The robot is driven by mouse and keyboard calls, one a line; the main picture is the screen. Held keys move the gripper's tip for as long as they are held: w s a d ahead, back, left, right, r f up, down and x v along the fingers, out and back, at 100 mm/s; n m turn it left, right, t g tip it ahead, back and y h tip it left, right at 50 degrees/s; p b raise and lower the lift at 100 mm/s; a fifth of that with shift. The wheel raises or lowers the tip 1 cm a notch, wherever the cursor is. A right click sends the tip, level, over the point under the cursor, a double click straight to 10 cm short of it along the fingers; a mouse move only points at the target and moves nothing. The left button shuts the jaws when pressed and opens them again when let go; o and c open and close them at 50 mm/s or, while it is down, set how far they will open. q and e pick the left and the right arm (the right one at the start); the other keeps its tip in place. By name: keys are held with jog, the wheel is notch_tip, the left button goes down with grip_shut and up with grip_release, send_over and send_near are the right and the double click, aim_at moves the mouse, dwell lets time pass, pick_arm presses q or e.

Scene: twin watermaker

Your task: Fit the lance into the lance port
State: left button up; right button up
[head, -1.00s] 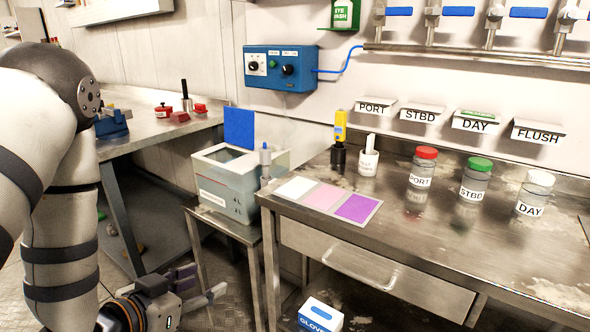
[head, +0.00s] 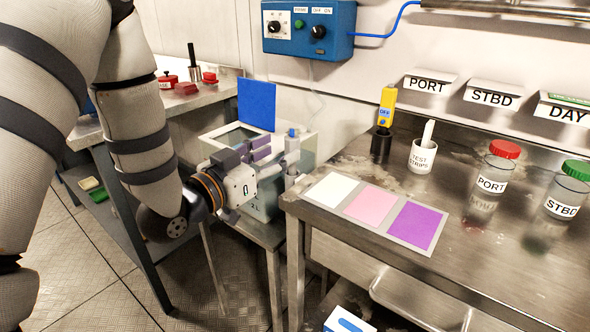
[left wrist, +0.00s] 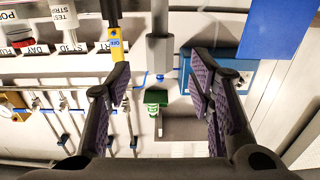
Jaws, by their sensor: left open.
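A grey, upright fitting with a blue tip, which looks like the lance (left wrist: 160,52), shows between my left fingers in the left wrist view, with a gap on both sides. In the head view its blue top (head: 291,132) shows at the right side of the tank (head: 308,146), partly hidden by my fingers. My left gripper (head: 278,156) is open beside it, with purple finger pads; it also shows in the left wrist view (left wrist: 160,78). I cannot pick out the lance port for certain. My right gripper is not in view.
A blue panel (head: 257,105) stands upright at the tank. The steel bench (head: 340,235) to the right holds colour cards (head: 374,207), a yellow meter (head: 387,108), a test-strip cup (head: 423,156) and capped jars (head: 495,170). A blue control box (head: 310,45) hangs on the wall.

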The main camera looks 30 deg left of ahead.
aim_at(287, 142)
pick_arm(q)
jog(key=w, duration=0.5)
jog(key=shift+w+d+r, duration=0.25)
grip_shut()
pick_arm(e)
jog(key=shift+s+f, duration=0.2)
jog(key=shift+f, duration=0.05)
pick_arm(q)
jog(key=shift+r, duration=0.1)
